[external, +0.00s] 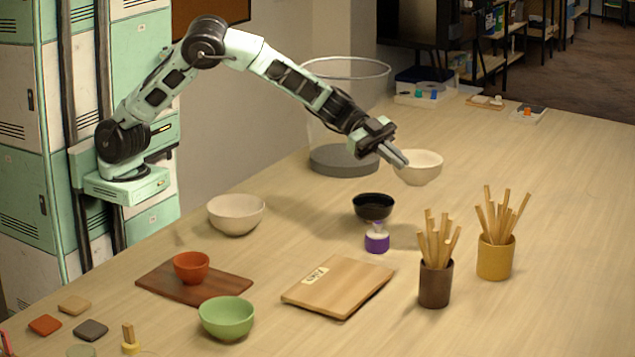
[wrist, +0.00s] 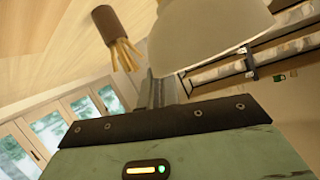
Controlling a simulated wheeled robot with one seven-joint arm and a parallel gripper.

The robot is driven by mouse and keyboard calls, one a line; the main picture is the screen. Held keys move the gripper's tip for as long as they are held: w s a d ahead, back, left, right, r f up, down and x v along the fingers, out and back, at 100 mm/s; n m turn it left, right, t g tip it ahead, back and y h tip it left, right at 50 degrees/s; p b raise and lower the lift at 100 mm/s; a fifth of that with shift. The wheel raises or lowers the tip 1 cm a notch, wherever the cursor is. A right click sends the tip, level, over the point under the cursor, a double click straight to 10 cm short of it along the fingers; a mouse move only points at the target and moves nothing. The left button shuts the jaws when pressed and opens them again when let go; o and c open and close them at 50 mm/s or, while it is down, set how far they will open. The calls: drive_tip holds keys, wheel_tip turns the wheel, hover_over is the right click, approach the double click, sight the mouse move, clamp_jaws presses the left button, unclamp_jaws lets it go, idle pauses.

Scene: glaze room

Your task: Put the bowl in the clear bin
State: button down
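A small white bowl (external: 424,170) is at the tips of my gripper (external: 400,159) in the external view, upright and apparently off the table. My gripper's fingers are close together at the bowl's left rim. In the wrist view, the white bowl (wrist: 208,30) fills the top middle, and the gripper's fingers (wrist: 165,88) meet its edge; the exact contact is partly hidden. The clear bin (external: 318,128), a tall transparent cylinder with a dark grey bottom, stands behind my forearm, left of the bowl. Its inside looks empty.
A larger cream bowl (external: 236,214), black bowl (external: 374,207), red bowl (external: 191,267) and green bowl (external: 227,317) stand nearer. A purple-based bottle (external: 377,240), wooden board (external: 338,287), brown stick cup (external: 435,284) and yellow stick cup (external: 495,257) are in front.

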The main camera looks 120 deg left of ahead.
sight(409, 154)
drive_tip(key=a, duration=0.4)
drive_tip(key=a+b, duration=0.1)
drive_tip(key=a, duration=0.1)
drive_tip(key=shift+w+a+f, duration=0.1)
drive_tip(key=shift+w+f, duration=0.2)
drive_tip(key=shift+f, duration=0.05)
drive_tip(key=shift+d+f+p, duration=0.15)
drive_tip(key=shift+f+p, duration=0.15)
drive_tip(key=shift+f, duration=3.4)
drive_tip(key=shift+d+f+p, duration=0.1)
drive_tip(key=shift+f+p, duration=0.15)
drive_tip(key=shift+f, duration=3.4)
drive_tip(key=shift+f, duration=0.15)
drive_tip(key=c, duration=1.6)
unclamp_jaws()
